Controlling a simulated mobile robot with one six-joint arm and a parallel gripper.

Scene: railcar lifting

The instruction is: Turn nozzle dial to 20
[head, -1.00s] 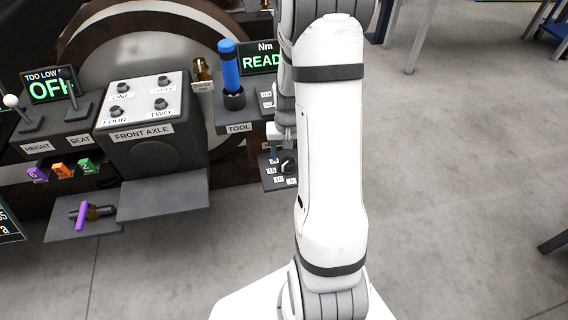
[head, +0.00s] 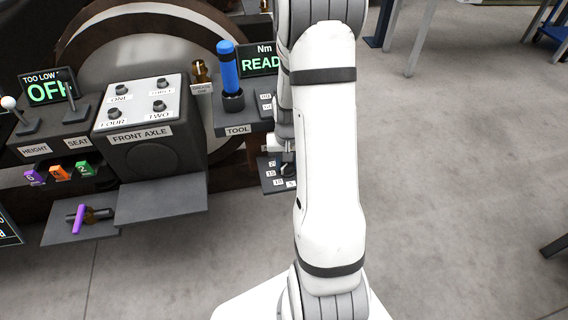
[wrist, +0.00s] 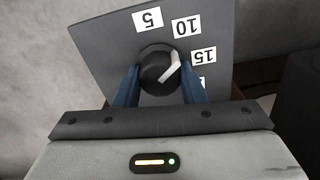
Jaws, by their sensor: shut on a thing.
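The nozzle dial (wrist: 157,72) is a round black knob with a white pointer on a dark panel (wrist: 110,35). In the wrist view its pointer lies between the 10 label (wrist: 186,26) and the 15 label (wrist: 204,55). The 5 label (wrist: 147,19) is further left, and a label below 15 is mostly hidden by a finger. My gripper (wrist: 160,72) has a blue finger on each side of the dial and is shut on it. In the head view my gripper (head: 287,150) is at the small dial panel (head: 266,184), where the knob is mostly covered.
A TOOL shelf (head: 238,129) with a blue-handled tool (head: 229,70) stands just left of my arm. The FRONT AXLE box (head: 150,155) is further left, with a purple-handled piece (head: 79,218) on a low tray. The floor to the right is open.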

